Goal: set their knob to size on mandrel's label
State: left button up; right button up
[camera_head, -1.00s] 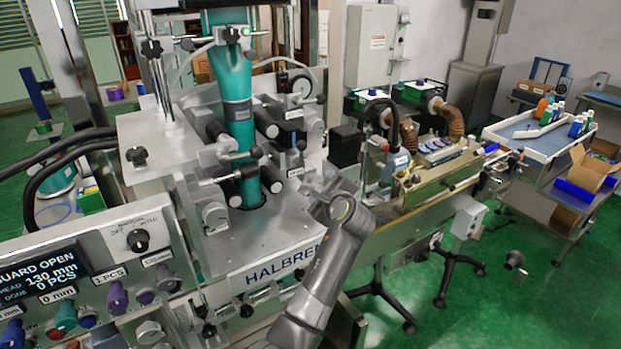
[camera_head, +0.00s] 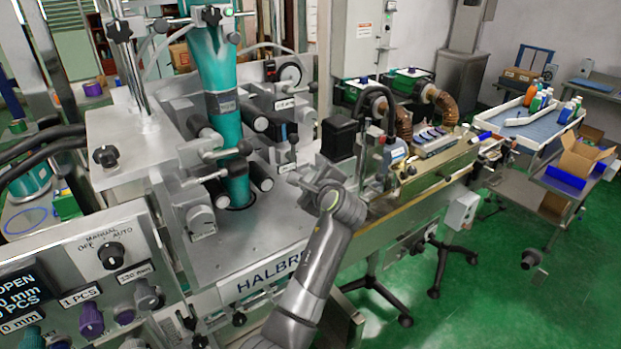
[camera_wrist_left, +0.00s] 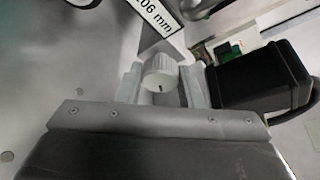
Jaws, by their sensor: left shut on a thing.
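In the left wrist view a ribbed white knob (camera_wrist_left: 160,74) with a small dark mark sits between the fingers of my left gripper (camera_wrist_left: 160,88), which is shut on it. A white label (camera_wrist_left: 158,14) beside the knob shows "06 mm"; its start is cut off. In the head view my left gripper (camera_head: 305,182) is at the machine's right side, and its knob cannot be made out there. A teal tube (camera_head: 236,190) stands upright through the machine. A dark band (camera_head: 221,104) on it bears text too small to read. My right gripper is not in view.
A control panel (camera_head: 85,245) with several knobs and a display (camera_head: 22,290), cut off, stands at the lower left. A black box (camera_wrist_left: 262,75) lies close right of the fingers; a black box-shaped housing (camera_head: 339,138) shows in the head view.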

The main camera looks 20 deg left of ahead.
pick_arm(q)
jog(key=shift+c, duration=1)
jog(key=shift+n+t, duration=0.4)
jog(key=shift+n, duration=0.2)
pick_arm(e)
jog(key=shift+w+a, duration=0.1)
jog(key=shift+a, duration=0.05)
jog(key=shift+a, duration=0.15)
pick_arm(q)
jog(key=o, duration=1)
jog(key=shift+a, duration=0.1)
